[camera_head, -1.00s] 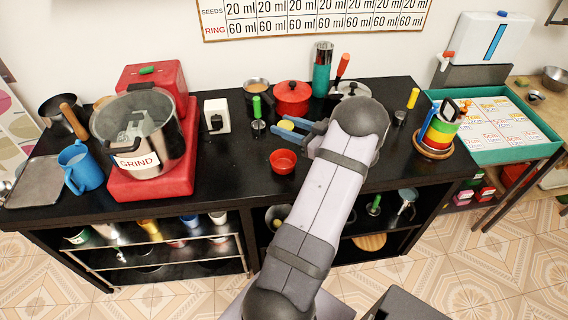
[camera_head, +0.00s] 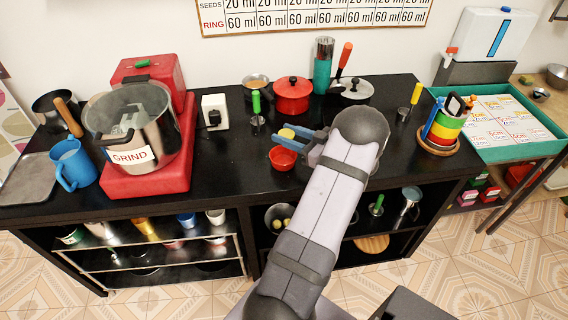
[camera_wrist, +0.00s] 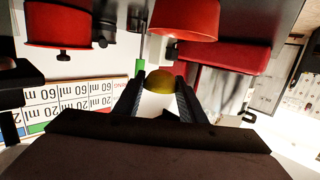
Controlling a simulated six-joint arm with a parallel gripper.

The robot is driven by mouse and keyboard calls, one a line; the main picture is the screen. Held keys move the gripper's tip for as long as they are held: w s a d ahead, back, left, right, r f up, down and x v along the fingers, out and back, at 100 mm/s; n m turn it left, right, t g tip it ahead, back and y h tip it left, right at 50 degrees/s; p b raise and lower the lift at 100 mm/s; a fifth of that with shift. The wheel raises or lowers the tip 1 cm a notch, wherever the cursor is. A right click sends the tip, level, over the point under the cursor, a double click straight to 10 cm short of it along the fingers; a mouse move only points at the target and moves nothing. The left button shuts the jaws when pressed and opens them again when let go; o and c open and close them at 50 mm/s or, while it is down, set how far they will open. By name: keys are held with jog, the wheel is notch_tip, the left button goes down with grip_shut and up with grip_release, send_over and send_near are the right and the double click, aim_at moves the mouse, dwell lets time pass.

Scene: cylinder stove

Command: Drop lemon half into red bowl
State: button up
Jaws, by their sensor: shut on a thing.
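My gripper (camera_head: 287,136) is shut on the yellow lemon half (camera_head: 286,133), holding it between its two blue fingers. In the wrist view, the lemon half (camera_wrist: 160,82) sits between the fingertips (camera_wrist: 158,84). The small red bowl (camera_head: 283,158) stands on the black counter, just nearer the front edge than the lemon half in the head view. The lemon half appears apart from the bowl. In the wrist view the red bowl (camera_wrist: 184,20) shows at the top, above the lemon half in the picture. The bowl's inside is partly hidden by my gripper.
A red lidded pot (camera_head: 292,96) and a small pan (camera_head: 256,86) stand behind. A green-handled tool (camera_head: 257,108) is left of my gripper. A big grinder pot (camera_head: 130,125) on a red base fills the left. Counter (camera_head: 235,165) left of the bowl is clear.

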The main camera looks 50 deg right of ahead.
jog(key=shift+f, duration=0.15)
jog(key=o, duration=1.2)
jog(key=s, duration=0.2)
jog(key=s+b, duration=0.1)
jog(key=s, duration=0.1)
jog(key=s+r, duration=0.1)
jog(key=s, duration=0.2)
jog(key=shift+s+b, duration=0.1)
jog(key=shift+b, duration=0.3)
